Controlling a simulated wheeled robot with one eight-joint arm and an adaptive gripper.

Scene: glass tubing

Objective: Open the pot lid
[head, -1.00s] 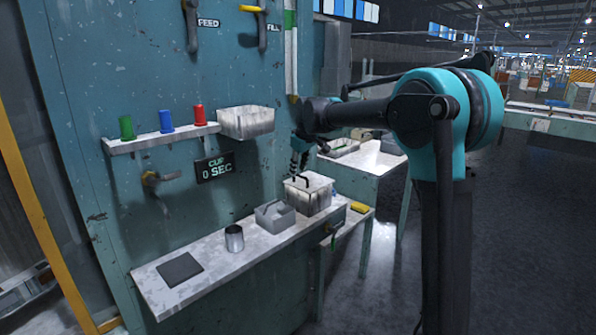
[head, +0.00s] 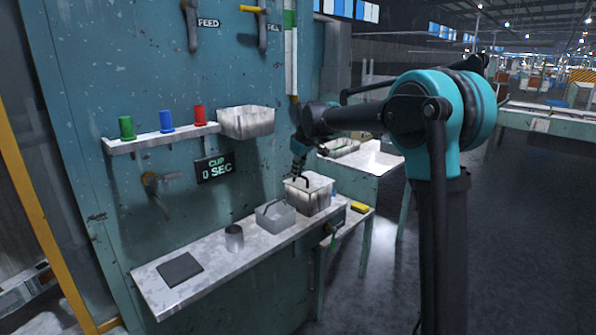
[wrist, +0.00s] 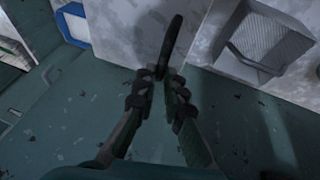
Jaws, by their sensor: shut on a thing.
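The pot is a pale, boxy container (head: 309,199) on the right end of the wall shelf, with its lid on and a dark arched handle on top. In the wrist view the dark handle (wrist: 171,42) stands over the pale lid (wrist: 122,30). My gripper (wrist: 160,74) is shut on the near end of this handle, the fingertips close together. In the head view my gripper (head: 298,172) is above the back left part of the pot, small and partly merged with the dark handle. I see no gap between lid and pot.
A grey open box with a handle (head: 275,216) stands close left of the pot. A metal cup (head: 234,238) and a dark pad (head: 180,269) are farther left on the shelf (head: 210,260). A pale bin (head: 246,123) hangs above. The teal wall panel is close behind my gripper.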

